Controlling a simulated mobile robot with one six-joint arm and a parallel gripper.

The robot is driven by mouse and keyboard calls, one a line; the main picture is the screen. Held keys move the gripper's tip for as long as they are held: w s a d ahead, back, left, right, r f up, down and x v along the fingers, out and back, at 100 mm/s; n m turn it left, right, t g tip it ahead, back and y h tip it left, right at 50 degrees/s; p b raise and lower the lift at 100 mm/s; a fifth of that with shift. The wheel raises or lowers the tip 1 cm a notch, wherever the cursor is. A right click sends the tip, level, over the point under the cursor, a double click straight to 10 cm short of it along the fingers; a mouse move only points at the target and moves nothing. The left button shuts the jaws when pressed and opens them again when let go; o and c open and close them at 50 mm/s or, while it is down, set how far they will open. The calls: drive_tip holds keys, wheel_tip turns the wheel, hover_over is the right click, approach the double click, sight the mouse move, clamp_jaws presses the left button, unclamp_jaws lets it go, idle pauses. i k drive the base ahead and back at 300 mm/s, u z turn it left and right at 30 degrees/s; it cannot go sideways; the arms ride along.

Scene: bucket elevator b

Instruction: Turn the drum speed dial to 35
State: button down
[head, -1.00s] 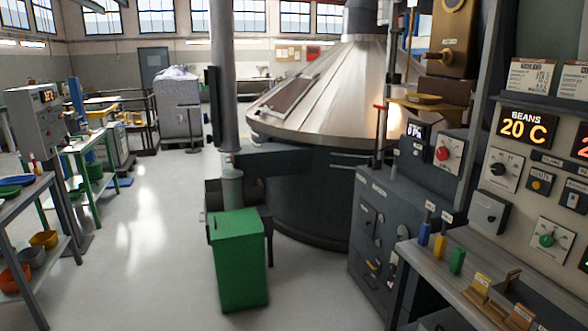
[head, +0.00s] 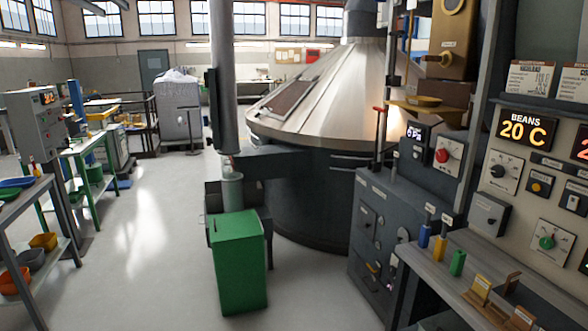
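My gripper is not in view. Several dials show at the right, but their labels are too small to tell which one is the drum speed dial. A dial with a black knob (head: 498,171) on a white plate is on the cream panel under the BEANS display. A dial with a green knob (head: 546,243) is lower on the same panel. A dial with a red knob (head: 442,155) is on a dark box left of the panel. I cannot read the scale or setting of any of them.
The BEANS display (head: 525,128) reads 20 C. A shelf (head: 440,263) with coloured blocks juts out below the panel. A green bin (head: 238,262) stands before the large metal-coned drum (head: 320,95). A workbench (head: 22,195) is at the left. The floor (head: 145,235) between is clear.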

sight(546, 243)
drive_tip(key=z, duration=4.05)
drive_tip(key=i, duration=0.05)
drive_tip(key=u, duration=3)
